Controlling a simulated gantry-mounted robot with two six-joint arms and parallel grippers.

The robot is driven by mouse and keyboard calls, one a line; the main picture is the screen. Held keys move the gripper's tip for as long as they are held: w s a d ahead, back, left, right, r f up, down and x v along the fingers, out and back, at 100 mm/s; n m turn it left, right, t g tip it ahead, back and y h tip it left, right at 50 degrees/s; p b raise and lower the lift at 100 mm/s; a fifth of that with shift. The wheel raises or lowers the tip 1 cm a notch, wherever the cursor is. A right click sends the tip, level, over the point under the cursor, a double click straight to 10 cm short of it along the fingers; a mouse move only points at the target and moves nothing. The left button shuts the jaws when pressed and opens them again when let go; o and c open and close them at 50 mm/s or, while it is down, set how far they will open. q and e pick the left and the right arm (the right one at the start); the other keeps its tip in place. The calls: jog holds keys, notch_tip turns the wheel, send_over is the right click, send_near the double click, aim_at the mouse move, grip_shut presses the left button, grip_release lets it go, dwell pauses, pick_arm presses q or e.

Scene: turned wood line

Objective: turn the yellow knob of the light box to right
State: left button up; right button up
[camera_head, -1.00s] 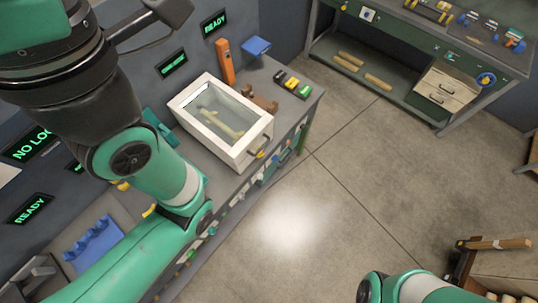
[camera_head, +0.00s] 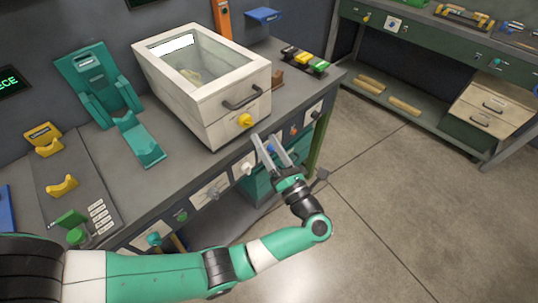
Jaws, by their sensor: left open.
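The light box (camera_head: 228,112) is a white box with a clear top, standing on the grey workbench (camera_head: 187,171). A pale piece (camera_head: 190,76) shows dimly through the clear top. My left gripper (camera_head: 263,140) is open and empty, just in front of the bench edge, with its fingers pointing up toward the knob. The fingertips are slightly below and right of the knob in the picture and look apart from it. My right gripper is not in view.
A green stand (camera_head: 105,90) is left of the box. Several controls, including a white knob (camera_head: 248,168), line the bench front. The floor (camera_head: 400,220) at right is clear.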

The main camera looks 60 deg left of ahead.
pick_arm(q)
notch_tip(320, 180, down, 8)
jog(key=b, duration=0.4)
jog(key=shift+m, duration=0.3)
jog(key=x, duration=1.1)
jog(key=shift+a+r, duration=0.2)
jog(key=shift+r, duration=0.3)
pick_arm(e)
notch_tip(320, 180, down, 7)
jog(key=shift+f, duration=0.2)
pick_arm(q)
jog(key=shift+c, duration=0.3)
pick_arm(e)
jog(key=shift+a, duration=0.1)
pick_arm(q)
grip_shut()
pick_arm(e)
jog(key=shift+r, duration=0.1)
